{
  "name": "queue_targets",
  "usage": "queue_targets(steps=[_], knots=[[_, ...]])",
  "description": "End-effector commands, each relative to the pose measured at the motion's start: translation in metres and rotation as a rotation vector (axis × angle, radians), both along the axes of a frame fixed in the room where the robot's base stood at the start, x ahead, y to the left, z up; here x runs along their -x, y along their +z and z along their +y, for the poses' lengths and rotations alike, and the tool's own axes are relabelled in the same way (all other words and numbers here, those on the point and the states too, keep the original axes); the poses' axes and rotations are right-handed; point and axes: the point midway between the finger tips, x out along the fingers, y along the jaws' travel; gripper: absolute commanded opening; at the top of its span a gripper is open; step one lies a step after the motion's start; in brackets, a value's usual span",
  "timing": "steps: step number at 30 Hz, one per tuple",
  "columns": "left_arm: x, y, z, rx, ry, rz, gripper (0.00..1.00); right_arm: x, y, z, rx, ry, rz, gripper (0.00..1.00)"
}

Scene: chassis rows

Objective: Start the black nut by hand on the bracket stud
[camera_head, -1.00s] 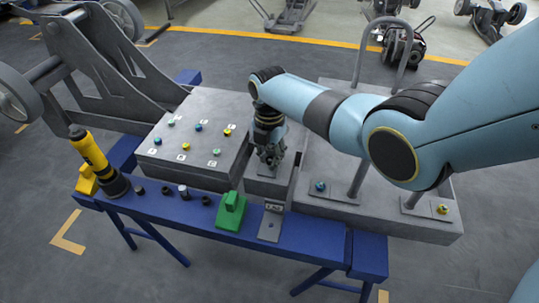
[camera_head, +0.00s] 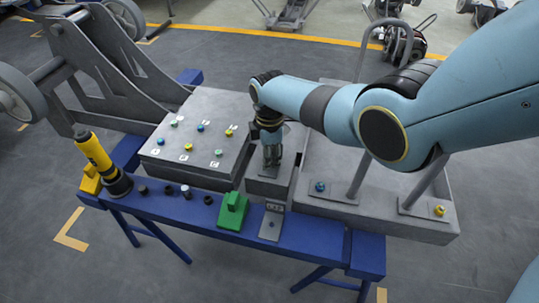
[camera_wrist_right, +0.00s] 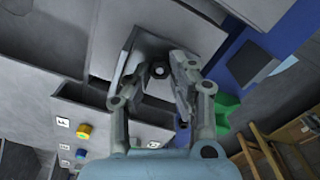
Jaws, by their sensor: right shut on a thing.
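My right gripper (camera_head: 272,160) points down over the small grey block between the lettered box and the grey chassis plate. In the right wrist view its two fingers (camera_wrist_right: 157,75) are closed around a small dark round nut (camera_wrist_right: 158,69). A light grey bracket plate (camera_wrist_right: 135,55) lies just beyond the fingertips. The bracket's stud is hidden, and I cannot tell whether the nut touches it. My left gripper is not in view.
The blue bench (camera_head: 310,238) holds a yellow tool (camera_head: 95,152), several small dark parts, a green block (camera_head: 232,212) and a grey angled plate (camera_head: 272,222). The lettered box (camera_head: 200,140) stands left of the gripper; a chassis plate (camera_head: 325,205) with upright bars stands right.

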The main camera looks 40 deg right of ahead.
Motion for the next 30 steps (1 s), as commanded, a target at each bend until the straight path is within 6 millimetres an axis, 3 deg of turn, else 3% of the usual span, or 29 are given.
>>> queue_targets(steps=[8, 9, 15, 24, 30], knots=[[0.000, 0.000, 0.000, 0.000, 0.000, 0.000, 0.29, 0.000, 0.000, 0.000, 0.000, -0.004, 0.000, 0.00], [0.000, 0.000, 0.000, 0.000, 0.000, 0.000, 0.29, 0.000, 0.000, 0.000, 0.000, -0.004, 0.000, 0.25], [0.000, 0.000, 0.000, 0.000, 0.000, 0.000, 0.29, 0.000, 0.000, 0.000, 0.000, -0.003, 0.000, 0.48], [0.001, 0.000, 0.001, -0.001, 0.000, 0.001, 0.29, 0.000, 0.002, 0.000, 0.000, -0.002, 0.000, 0.48], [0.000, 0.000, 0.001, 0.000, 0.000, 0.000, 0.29, -0.001, 0.022, 0.000, 0.001, -0.002, -0.004, 0.48]])
